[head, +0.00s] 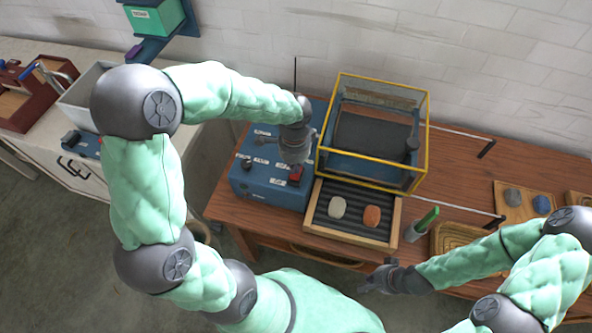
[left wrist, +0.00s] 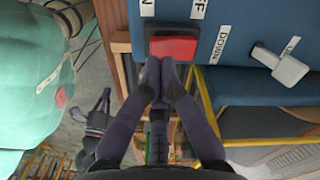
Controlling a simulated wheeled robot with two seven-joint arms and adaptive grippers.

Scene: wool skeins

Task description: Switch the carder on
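The carder has a blue control box (head: 262,185) with labelled switches on top, beside a yellow-framed guard (head: 428,135) over a dark bed. A red rocker switch (head: 296,172) sits near the box's front right corner; it also shows in the left wrist view (left wrist: 173,47), below a partly cut label ending in "FF". My left gripper (head: 294,158) is over the box at this switch. In the left wrist view its fingertips (left wrist: 158,66) are together, empty, right at the switch's edge; contact cannot be told. My right gripper (head: 372,282) hangs open and empty before the table.
A ribbed feed tray (head: 396,222) holds a pale wool lump (head: 337,207) and an orange one (head: 372,215). A green-handled tool (head: 424,222) lies right of it. A white lever (left wrist: 290,70) labelled "DOWN" stands near the red switch.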

